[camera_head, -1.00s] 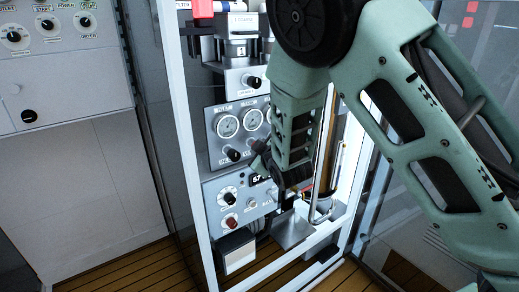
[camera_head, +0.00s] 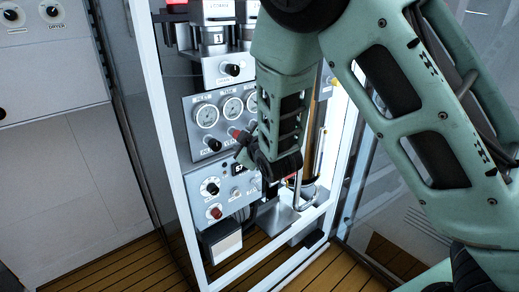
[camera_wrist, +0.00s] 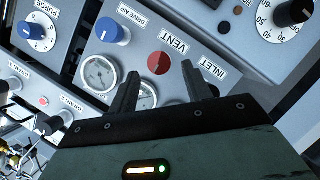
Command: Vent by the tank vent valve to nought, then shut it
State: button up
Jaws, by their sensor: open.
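A round red knob (camera_wrist: 158,63) sits by the label VENT in the wrist view, on a grey panel; "TANK" cannot be read there. My gripper (camera_wrist: 160,74) is open. Its two dark fingers stand on either side of the red knob in the picture, and I cannot tell how far they are from it. A gauge (camera_wrist: 100,73) is beside the left finger, and a second is mostly hidden behind the fingers. In the head view my gripper (camera_head: 243,147) is at the gauge panel (camera_head: 191,132), its arm hiding the panel's right part.
A blue knob (camera_wrist: 109,30) marked DRIVE AIR is near the red one. A blue PURGE knob (camera_wrist: 32,31) and a black knob (camera_wrist: 292,12) with a scale are on neighbouring panels. A white frame post (camera_head: 166,140) stands left of the panels.

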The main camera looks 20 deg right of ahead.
jog(key=b+v, duration=1.3)
jog(key=v, duration=0.1)
dwell(0.5)
